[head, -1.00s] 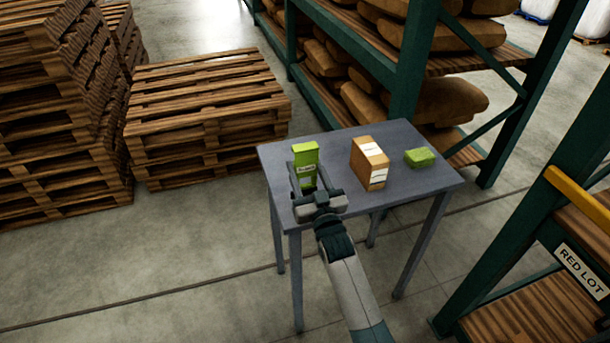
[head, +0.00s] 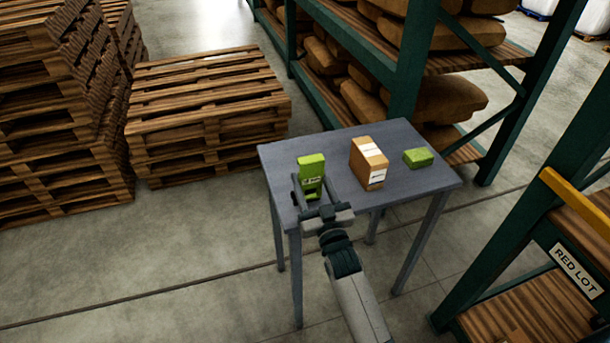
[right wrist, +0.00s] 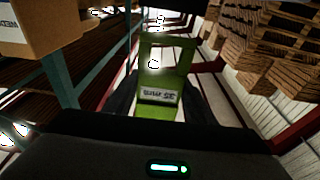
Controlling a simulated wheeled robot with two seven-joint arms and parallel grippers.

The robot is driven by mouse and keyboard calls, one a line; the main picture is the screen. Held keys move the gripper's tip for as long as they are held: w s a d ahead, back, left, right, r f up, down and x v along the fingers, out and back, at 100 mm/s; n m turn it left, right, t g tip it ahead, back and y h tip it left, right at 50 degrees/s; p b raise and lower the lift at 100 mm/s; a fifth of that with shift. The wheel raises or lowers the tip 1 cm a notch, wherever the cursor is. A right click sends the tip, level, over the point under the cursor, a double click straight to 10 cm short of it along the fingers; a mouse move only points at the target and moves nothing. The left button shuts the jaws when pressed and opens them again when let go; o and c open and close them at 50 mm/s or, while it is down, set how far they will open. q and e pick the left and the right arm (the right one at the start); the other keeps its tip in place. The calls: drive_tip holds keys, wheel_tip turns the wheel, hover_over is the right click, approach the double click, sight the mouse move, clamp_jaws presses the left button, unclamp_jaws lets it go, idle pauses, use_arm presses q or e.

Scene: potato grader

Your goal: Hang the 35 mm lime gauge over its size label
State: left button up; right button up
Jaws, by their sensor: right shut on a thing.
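The lime gauge (head: 311,166) is a flat green plate with a white label reading 35 mm. My right gripper (head: 312,190) is shut on it, one finger on each side, over the left part of the grey table. In the right wrist view the gauge (right wrist: 158,112) stands out between the dark fingers, with a square opening above its label, which appears upside down. I cannot tell its exact height above the table. No size label to hang it over is visible. My left gripper is not in view.
On the grey table (head: 405,190) stand a cardboard box (head: 366,163) with white labels and a green block (head: 418,157). Pallet stacks (head: 210,110) are at the left. A green rack with sacks (head: 440,97) stands behind; a RED LOT rack (head: 577,270) is at the right.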

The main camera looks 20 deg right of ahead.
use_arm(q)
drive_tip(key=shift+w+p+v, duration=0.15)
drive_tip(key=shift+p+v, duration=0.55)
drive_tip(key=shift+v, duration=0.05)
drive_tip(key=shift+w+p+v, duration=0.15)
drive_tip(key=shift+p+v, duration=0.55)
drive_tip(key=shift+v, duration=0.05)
use_arm(e)
drive_tip(key=s, duration=0.7)
drive_tip(key=shift+s, duration=0.35)
drive_tip(key=shift+d, duration=0.1)
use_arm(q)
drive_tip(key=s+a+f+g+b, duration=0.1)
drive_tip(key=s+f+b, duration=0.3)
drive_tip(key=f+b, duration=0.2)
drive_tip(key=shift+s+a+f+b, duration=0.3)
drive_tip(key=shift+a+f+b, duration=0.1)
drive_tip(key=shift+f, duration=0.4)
use_arm(e)
drive_tip(key=s+d+r, duration=0.1)
drive_tip(key=s+r, duration=0.4)
drive_tip(key=s, duration=0.8)
drive_tip(key=shift+s+r+h, duration=0.15)
drive_tip(key=shift+s+h, duration=0.15)
